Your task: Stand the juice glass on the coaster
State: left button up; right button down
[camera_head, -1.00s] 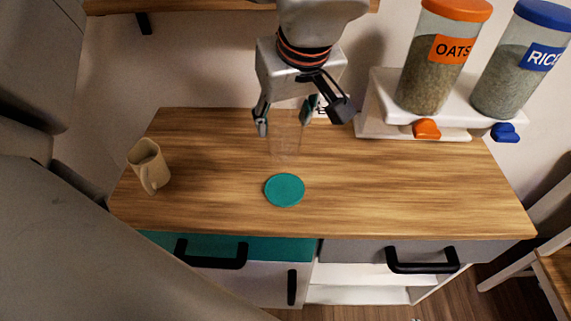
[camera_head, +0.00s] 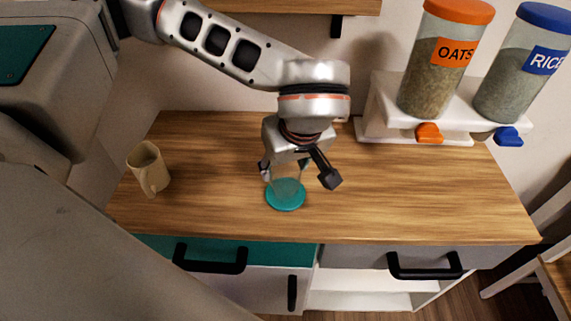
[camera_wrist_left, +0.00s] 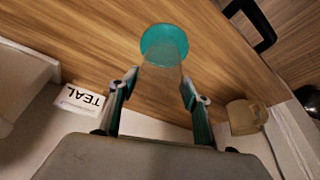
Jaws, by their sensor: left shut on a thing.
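The clear juice glass (camera_head: 284,183) is faint and stands about upright in my left gripper (camera_head: 285,168). My left gripper is shut on the glass from behind and above, and its fingers also show on both sides of the glass (camera_wrist_left: 160,82) in the left wrist view. The round teal coaster (camera_head: 286,202) lies flat on the wooden counter. The glass overlaps the coaster in both views. I cannot tell whether its base touches the coaster or hangs just above it. The coaster (camera_wrist_left: 164,42) also shows past the glass in the wrist view. My right gripper is out of view.
A beige mug (camera_head: 149,169) stands at the counter's left end. A white dispenser stand (camera_head: 415,137) with oats (camera_head: 434,75) and rice (camera_head: 508,80) jars is at the back right. A card reading TEAL (camera_wrist_left: 80,101) shows in the wrist view. The counter's right side is clear.

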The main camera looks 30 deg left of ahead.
pick_arm(q)
jog(key=shift+f, duration=0.15)
jog(key=o, duration=1.3)
jog(key=shift+c, duration=0.2)
jog(key=shift+d+r, duration=0.1)
jog(key=shift+r, duration=0.4)
jog(key=v, duration=1.1)
